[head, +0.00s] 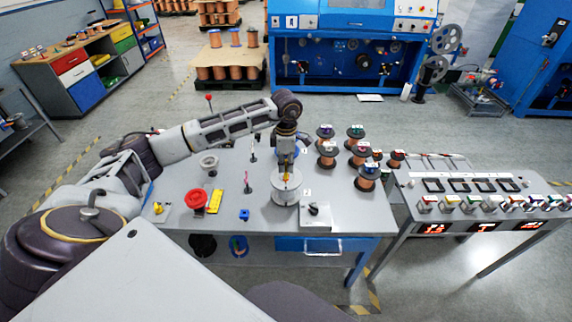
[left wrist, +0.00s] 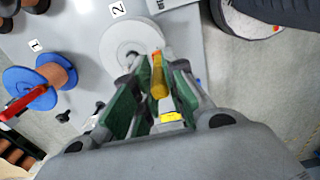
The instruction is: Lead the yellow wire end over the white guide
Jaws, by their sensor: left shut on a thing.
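My left gripper (head: 286,172) points down over the table, shut on a yellow-orange wire end (left wrist: 158,80) that stands between its fingers in the left wrist view. Directly below it in the head view is a round white-grey pulley (head: 285,194), apparently the white guide. A white disc (left wrist: 131,46) shows just beyond the fingertips in the left wrist view, near the label 2. Whether the wire end touches the disc, I cannot tell. Another pale pulley (head: 208,163) stands to the left. My right gripper is in neither view.
A red pulley (head: 193,199), a yellow block (head: 215,201) and a small blue part (head: 244,214) stand left of the gripper. Several copper spools (head: 327,150) crowd the right rear. A white box with a black knob (head: 315,212) is right of the white pulley.

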